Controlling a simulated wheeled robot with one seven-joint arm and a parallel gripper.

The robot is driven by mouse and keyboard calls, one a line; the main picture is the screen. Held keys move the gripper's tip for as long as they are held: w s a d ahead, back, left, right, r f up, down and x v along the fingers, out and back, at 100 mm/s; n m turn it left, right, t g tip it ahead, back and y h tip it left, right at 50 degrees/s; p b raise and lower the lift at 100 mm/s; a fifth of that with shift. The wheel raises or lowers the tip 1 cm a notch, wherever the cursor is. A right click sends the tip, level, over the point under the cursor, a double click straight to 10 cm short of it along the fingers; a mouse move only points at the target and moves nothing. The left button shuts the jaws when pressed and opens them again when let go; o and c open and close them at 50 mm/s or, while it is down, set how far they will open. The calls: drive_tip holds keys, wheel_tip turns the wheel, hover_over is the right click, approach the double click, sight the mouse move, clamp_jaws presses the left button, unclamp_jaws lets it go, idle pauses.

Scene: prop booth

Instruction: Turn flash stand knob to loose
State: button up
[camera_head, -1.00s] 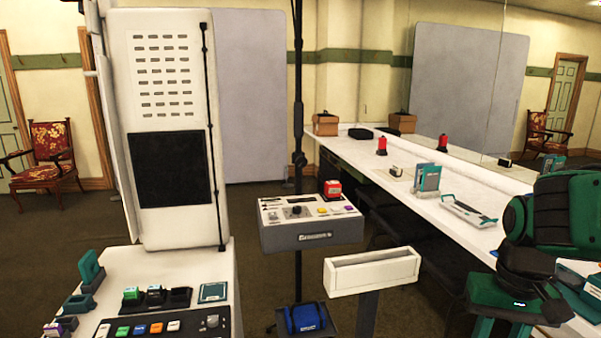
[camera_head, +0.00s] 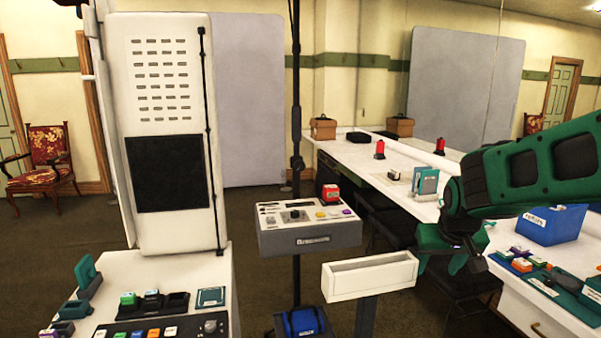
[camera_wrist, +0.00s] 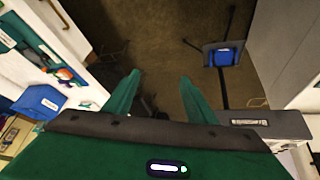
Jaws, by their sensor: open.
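The black flash stand pole (camera_head: 296,90) rises in the middle of the head view, behind a grey and white control box. A dark clamp or knob (camera_head: 298,162) sits on the pole just above the box; its setting is too small to read. My green gripper (camera_head: 452,262) is to the right of the pole and lower than that knob, well apart from it. In the wrist view my gripper (camera_wrist: 158,92) points down over the dark floor with its two fingers apart and nothing between them. The knob is not identifiable in the wrist view.
The control box (camera_head: 310,238) carries a dial, coloured buttons and a red block. A white open bin (camera_head: 368,277) stands in front. A white console (camera_head: 215,270) is at left. A long counter (camera_head: 345,150) holds a blue bin (camera_head: 552,226). A blue bag (camera_head: 303,321) lies low by the pole.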

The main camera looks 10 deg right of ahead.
drive_tip(key=w+a+r+n+t, duration=0.2)
drive_tip(key=w+r+t, duration=0.1)
drive_tip(key=w, duration=1)
drive_tip(key=n+t+y, duration=0.3)
drive_tip(key=n+t, duration=0.1)
drive_tip(key=t, duration=0.6)
approach(300, 167)
drive_tip(key=w, duration=0.8)
drive_tip(key=shift+w, duration=0.35)
drive_tip(key=shift+n, duration=0.3)
drive_tip(key=c, duration=1)
